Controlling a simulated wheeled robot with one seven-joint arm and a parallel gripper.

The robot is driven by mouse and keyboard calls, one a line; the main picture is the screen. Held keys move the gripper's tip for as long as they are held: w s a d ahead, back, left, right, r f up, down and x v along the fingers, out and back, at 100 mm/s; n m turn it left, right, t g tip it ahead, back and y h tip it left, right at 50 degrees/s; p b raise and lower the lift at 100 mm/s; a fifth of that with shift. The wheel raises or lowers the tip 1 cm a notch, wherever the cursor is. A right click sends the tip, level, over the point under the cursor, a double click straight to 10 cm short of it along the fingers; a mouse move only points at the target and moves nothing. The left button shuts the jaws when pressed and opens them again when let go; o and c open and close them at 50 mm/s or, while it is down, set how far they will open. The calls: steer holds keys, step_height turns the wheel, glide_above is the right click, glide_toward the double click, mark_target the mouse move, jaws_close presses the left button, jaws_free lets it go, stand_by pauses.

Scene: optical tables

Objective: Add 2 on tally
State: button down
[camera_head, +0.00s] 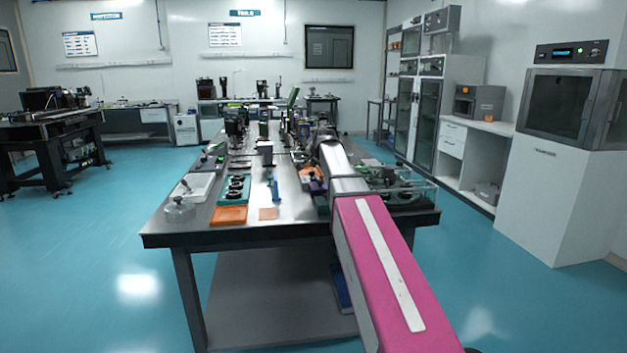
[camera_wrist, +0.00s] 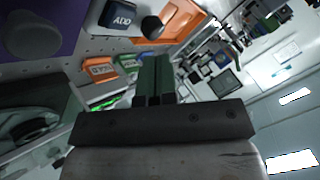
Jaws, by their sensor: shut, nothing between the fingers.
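In the wrist view a dark blue block marked ADD (camera_wrist: 121,15), likely part of the tally, sits at the top on a pale surface. A round black knob (camera_wrist: 152,28) stands beside it, close to an orange frame (camera_wrist: 185,20). My gripper (camera_wrist: 155,60) shows as two dark fingers pressed together, with nothing between them. Its tips appear below and right of the ADD block in the picture, seemingly apart from it. In the head view my pink and grey arm reaches over the table and hides the area around the gripper. No count is readable.
Small orange (camera_wrist: 99,68) and green (camera_wrist: 129,63) labelled blocks lie near the fingers in the wrist view. A purple piece with a dark round part (camera_wrist: 35,35) is at upper left. In the head view the crowded optical table (camera_head: 290,228) has bare room at its front edge.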

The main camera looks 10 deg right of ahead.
mark_target(315, 178)
steer(key=shift+r, duration=1.3)
stand_by(1.5)
step_height(315, 178, up, 4)
steer(key=shift+f, duration=0.1)
steer(key=shift+f, duration=0.1)
steer(key=shift+f, duration=4.35)
steer(key=shift+f, duration=0.1)
steer(key=shift+f, duration=0.3)
